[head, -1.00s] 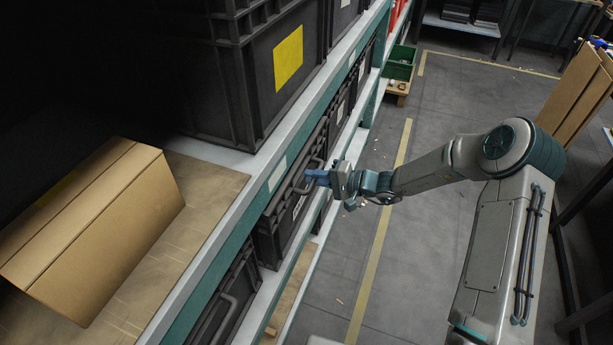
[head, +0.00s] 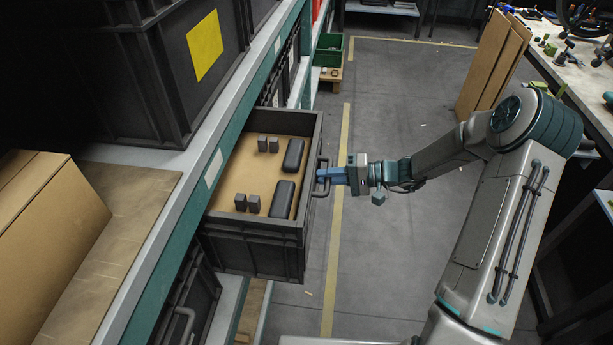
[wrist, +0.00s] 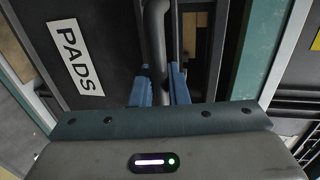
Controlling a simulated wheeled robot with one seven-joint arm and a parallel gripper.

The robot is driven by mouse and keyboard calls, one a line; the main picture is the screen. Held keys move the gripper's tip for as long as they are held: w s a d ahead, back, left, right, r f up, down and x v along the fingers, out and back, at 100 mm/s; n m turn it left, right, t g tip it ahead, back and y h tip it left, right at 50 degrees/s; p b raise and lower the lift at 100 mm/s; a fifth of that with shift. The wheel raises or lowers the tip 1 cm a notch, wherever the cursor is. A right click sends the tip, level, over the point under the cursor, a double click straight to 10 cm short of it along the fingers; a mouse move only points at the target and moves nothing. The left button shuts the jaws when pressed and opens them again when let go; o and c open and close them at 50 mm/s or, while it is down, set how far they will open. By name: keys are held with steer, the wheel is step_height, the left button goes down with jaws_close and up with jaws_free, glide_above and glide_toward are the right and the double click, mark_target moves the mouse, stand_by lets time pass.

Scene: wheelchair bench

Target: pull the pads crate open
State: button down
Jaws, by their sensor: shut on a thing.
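The pads crate (head: 250,246) is a dark grey crate drawn well out of the shelf in the head view. Its tan floor (head: 235,172) is bare in places and holds black pads (head: 283,198) and small dark blocks (head: 254,203). Its front bears a white PADS label in the wrist view (wrist: 75,56). My gripper (head: 322,176) is shut on the crate's bar handle (head: 322,188). In the wrist view the blue fingers (wrist: 160,88) sit on both sides of the handle (wrist: 157,40). The handle's gripped part is partly hidden by the fingers.
The shelf edge (head: 213,165) runs along the left. A crate with a yellow label (head: 204,45) stands above, and a cardboard box (head: 45,215) lies at left. Another crate (head: 190,310) is below. A green bin (head: 329,50) is at the back. The aisle floor (head: 400,115) is mostly clear.

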steer(key=f+b+v, duration=0.1)
steer(key=f+v, duration=0.1)
steer(key=v, duration=1.1)
steer(key=shift+d+f, duration=0.4)
steer(key=shift+s, duration=0.15)
steer(key=c, duration=1.8)
jaws_free()
steer(key=shift+o, duration=0.2)
steer(key=shift+b, duration=0.3)
steer(key=v, duration=1.4)
steer(key=shift+b, duration=0.35)
steer(key=shift+s+a+r, duration=0.1)
steer(key=shift+a, duration=0.05)
